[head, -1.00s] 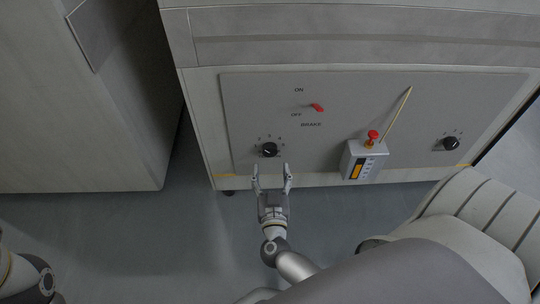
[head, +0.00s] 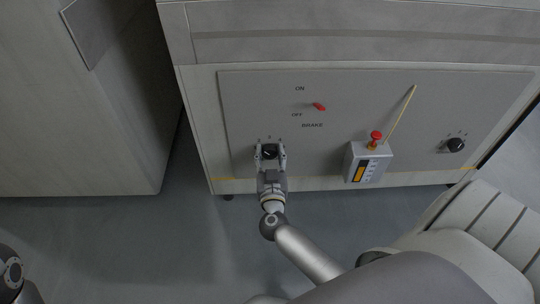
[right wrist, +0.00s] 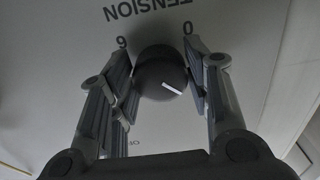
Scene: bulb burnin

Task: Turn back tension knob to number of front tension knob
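A black knob (head: 270,153) with a white pointer line sits low on the left of the grey panel. In the right wrist view, this knob (right wrist: 160,73) stands between my fingers, below an upside-down "TENSION" label, with a "6" and a "0" beside it. Its white line slants toward the lower right. My left gripper is out of view.
A red brake switch (head: 319,106) is above and right of the left knob. A grey box (head: 367,164) with a red button (head: 376,135) and a thin rod (head: 403,112) juts out between the knobs.

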